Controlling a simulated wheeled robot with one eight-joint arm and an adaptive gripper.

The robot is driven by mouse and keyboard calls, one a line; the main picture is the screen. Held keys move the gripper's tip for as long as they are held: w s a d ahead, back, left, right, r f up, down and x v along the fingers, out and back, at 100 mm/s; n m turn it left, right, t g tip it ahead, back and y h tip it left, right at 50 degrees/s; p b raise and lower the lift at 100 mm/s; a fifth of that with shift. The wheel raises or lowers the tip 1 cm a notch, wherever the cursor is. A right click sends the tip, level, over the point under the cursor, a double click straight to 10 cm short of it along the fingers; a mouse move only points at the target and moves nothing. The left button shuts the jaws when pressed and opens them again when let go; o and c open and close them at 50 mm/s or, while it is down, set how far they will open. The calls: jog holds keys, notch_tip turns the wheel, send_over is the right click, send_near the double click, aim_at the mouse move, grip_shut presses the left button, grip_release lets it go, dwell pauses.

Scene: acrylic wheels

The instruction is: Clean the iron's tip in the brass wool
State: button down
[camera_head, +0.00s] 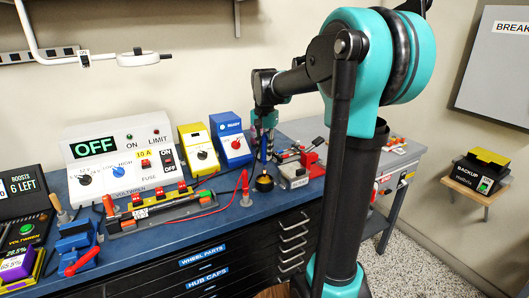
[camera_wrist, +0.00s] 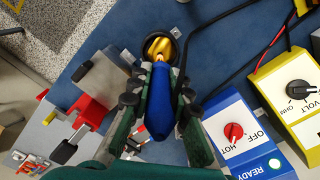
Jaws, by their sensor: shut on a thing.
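My gripper (camera_wrist: 159,92) is shut on the blue handle of the soldering iron (camera_wrist: 161,112), with a finger on each side. The iron is near upright, its front end down. In the head view my gripper (camera_head: 264,128) and the iron (camera_head: 264,152) are over the bench, right of the blue station. The brass wool (camera_wrist: 153,43) shows gold in a dark round cup, right below the iron's front end. The cup (camera_head: 264,184) stands on the blue bench top. The tip's end is hard to make out, so I cannot tell whether it touches the wool.
The blue station (camera_head: 232,140) reads READY, beside a yellow meter (camera_head: 199,150). A red-and-grey clamp device (camera_head: 293,172) stands close right of the cup. A black cable (camera_wrist: 222,62) curves over the bench near the iron. A red-handled tool (camera_head: 245,190) stands left of the cup.

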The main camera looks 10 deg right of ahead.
aim_at(264, 135)
jog(key=shift+f, duration=0.65)
dwell(1.3)
jog(key=shift+r, duration=3.55)
